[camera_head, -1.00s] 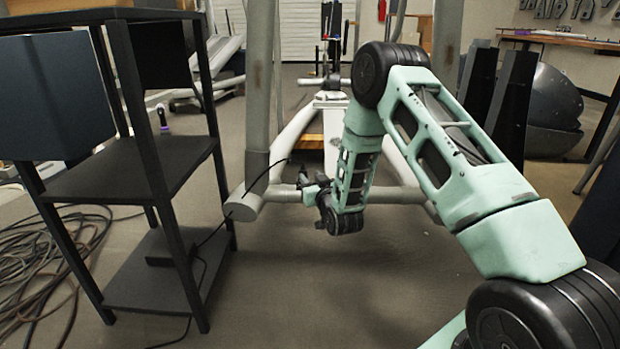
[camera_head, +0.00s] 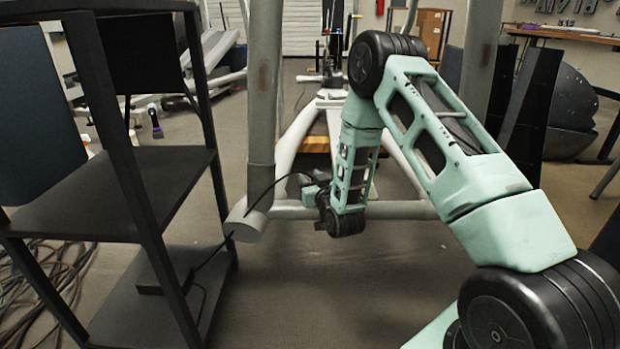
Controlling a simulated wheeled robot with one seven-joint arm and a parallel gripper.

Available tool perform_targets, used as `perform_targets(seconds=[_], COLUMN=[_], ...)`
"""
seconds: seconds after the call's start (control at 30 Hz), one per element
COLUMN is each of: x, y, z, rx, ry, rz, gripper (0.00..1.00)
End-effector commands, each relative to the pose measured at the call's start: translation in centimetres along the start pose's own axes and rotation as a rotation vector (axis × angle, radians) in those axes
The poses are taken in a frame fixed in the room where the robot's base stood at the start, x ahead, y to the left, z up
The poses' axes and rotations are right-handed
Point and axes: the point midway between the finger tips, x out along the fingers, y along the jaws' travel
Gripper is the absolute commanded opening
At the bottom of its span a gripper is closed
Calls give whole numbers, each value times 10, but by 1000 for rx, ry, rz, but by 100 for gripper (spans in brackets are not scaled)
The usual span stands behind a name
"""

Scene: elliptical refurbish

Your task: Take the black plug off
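A thin black cable (camera_head: 262,199) rises from the lower shelf past the capped end of a grey tube (camera_head: 244,222) and arcs over to my gripper (camera_head: 308,187). The black plug cannot be told apart from the dark gripper at the cable's upper end. My gripper is small and dark at the end of my green arm, just right of the tube end and in front of a horizontal grey bar. The cable's end meets or passes behind the fingers. Whether they are shut on it cannot be made out. A black box (camera_head: 163,279) lies on the lower shelf with the cable running from it.
A black shelf rack (camera_head: 130,180) stands close on the left. Grey upright posts (camera_head: 263,80) and long rails of the exercise machine (camera_head: 298,135) surround my gripper. Loose cables (camera_head: 45,275) lie on the floor at the left. Bare floor (camera_head: 330,280) is free in front of the machine.

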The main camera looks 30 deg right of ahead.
Motion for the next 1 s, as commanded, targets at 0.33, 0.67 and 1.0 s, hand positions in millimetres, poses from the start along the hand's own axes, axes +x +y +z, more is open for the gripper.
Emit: perform_targets(seconds=[0.33,0.67,1.0], x=[0,0,0], y=[0,0,0], z=[0,-1,-13], rx=[0,0,0], ry=[0,0,1], rz=[0,0,0], gripper=[24,0,0])
